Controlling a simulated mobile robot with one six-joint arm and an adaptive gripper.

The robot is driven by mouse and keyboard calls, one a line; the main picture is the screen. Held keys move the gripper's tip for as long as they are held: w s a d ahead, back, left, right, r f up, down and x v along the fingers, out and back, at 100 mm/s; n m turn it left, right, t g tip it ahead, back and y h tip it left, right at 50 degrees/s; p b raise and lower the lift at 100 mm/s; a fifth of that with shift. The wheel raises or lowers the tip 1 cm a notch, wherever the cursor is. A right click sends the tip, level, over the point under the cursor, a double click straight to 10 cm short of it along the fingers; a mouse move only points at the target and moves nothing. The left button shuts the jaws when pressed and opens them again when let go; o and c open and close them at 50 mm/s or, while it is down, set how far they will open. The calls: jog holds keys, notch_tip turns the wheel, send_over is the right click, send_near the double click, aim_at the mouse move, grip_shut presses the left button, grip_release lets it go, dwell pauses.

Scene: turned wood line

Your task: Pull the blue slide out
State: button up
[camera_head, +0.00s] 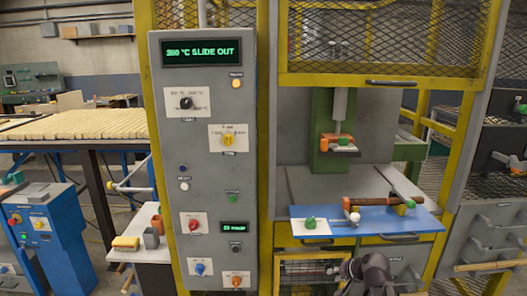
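The blue slide (375,227) is a flat blue plate at the front of the press opening, and its front edge sticks out past the yellow frame. A brown turned wood piece (372,199) lies across it near a yellow block (400,209).
A press head (338,142) hangs above. Yellow posts flank the opening.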

jog(key=s+a+f+n+g+h, duration=0.2)
jog(key=s+a+f+n+g, duration=0.15)
jog(key=s, duration=0.25)
jog(key=s+a+f+n+g+h, duration=0.2)
jog(key=s+n+g+h, duration=0.15)
jog(key=s, duration=0.35)
notch_tip(320, 180, up, 14)
jog(key=m+y+p, duration=0.1)
jog(key=p, duration=1.2)
jog(key=shift+w+p, duration=0.25)
jog(key=shift+p, duration=0.05)
